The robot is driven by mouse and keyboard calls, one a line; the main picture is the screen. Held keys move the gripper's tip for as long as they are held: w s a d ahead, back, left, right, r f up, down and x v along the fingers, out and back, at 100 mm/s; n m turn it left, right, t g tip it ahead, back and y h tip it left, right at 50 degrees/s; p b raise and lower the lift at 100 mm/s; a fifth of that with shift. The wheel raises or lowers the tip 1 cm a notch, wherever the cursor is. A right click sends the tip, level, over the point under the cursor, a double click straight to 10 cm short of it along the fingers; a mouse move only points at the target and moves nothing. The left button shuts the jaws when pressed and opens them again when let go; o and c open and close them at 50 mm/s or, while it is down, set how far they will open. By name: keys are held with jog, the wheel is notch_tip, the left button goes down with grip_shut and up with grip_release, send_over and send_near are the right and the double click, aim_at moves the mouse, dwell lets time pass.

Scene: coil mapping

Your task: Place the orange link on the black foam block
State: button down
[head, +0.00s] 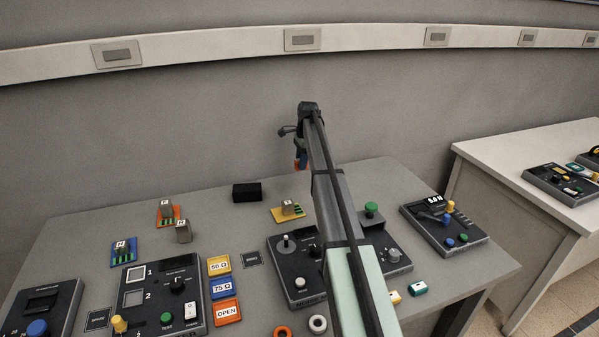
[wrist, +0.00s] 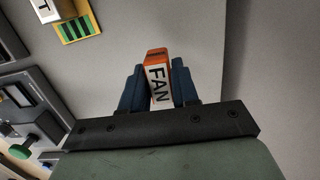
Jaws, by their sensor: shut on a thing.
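The orange link (wrist: 158,77), with a white label reading FAN, stands between the two dark blue fingers of my gripper (wrist: 157,85) in the wrist view. The fingers are shut on its sides. In the head view my gripper (head: 300,157) hangs above the back of the grey table, with only a little orange showing. The black foam block (head: 247,192) sits on the table's back part, below and to the left of my gripper. Its top looks bare. The block is not in the wrist view.
A yellow plate with a lettered block (head: 288,210) stands right of the foam block, and an orange plate (head: 169,219) stands to its left. Control boxes, including one at front left (head: 155,299), fill the front. The grey wall rises close behind the table.

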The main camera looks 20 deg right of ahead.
jog(key=shift+a+r, duration=0.3)
jog(key=shift+r, duration=0.1)
jog(key=w+a+r+n, duration=0.2)
jog(key=a+r, duration=0.1)
jog(key=a, duration=1.1)
notch_tip(320, 180, up, 2)
jog(key=m, duration=0.2)
send_over(246, 187)
jog(key=shift+s+d+f, duration=0.1)
jog(key=shift+f, duration=2.2)
jog(key=shift+d+f, duration=0.1)
jog(key=shift+f, duration=2.2)
jog(key=shift+f, duration=0.15)
jog(key=c, duration=0.8)
grip_release()
jog(key=shift+c, duration=0.2)
notch_tip(246, 187, up, 12)
jog(key=d, duration=0.1)
jog(key=shift+d, duration=0.25)
